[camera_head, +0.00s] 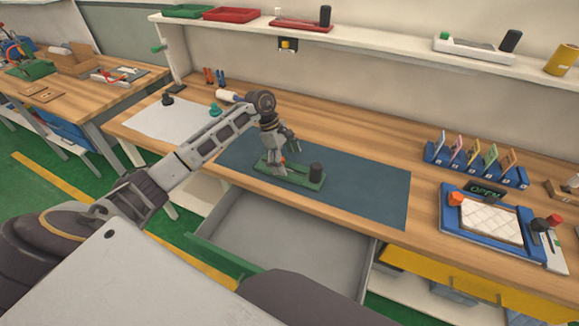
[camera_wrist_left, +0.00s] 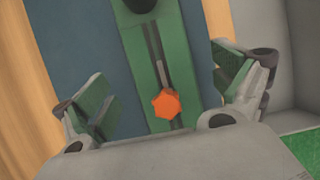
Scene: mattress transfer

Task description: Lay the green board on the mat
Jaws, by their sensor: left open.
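The green board (camera_head: 306,179) lies flat on the dark blue mat (camera_head: 375,192) on the workbench. It carries a dark cylinder (camera_head: 316,172) near its right end and an orange knob, which shows clearly in the left wrist view (camera_wrist_left: 166,103). My left gripper (camera_head: 281,158) is over the board's left part, pointing down. In the left wrist view, its two fingers (camera_wrist_left: 165,92) stand apart, one on each side of the board (camera_wrist_left: 150,60), with gaps to it. The gripper's own fingers hide part of the board in the head view. My right gripper is not in view.
An open grey drawer (camera_head: 285,228) juts out below the mat. A blue tray with an OPEN sign (camera_head: 484,191) and a blue rack of coloured cards (camera_head: 470,166) stand at the right. A pale sheet (camera_head: 165,120) lies left. A shelf (camera_head: 370,52) runs above the bench.

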